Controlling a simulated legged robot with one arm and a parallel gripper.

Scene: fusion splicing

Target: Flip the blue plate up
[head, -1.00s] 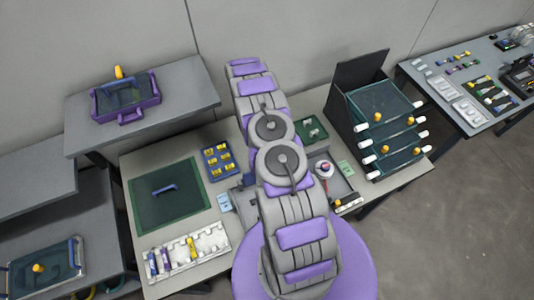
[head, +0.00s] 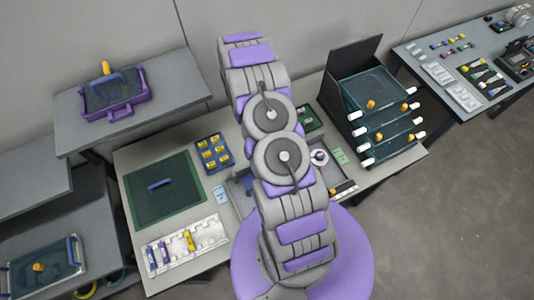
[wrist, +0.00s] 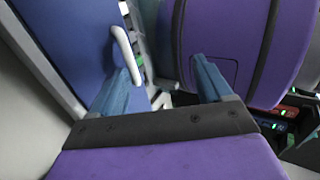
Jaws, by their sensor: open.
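A blue plate (wrist: 75,40) fills the upper left of the wrist view, tilted in the picture, with a pale curved handle (wrist: 127,55) at its right edge. My gripper (wrist: 165,65) is open, with two blue-grey fingers spread apart. The left finger overlaps the plate near the handle in the picture; I cannot tell whether they touch. Nothing shows held between the fingers. In the head view my arm hides the gripper and much of the middle of the bench, and I cannot make out the plate there for certain.
The bench holds a green mat (head: 140,208), a blue tray of yellow parts (head: 214,153) and a white rack (head: 210,230). A dark shelf rack with trays (head: 352,105) stands right of my arm. A purple-handled tray (head: 115,93) sits on the back left table.

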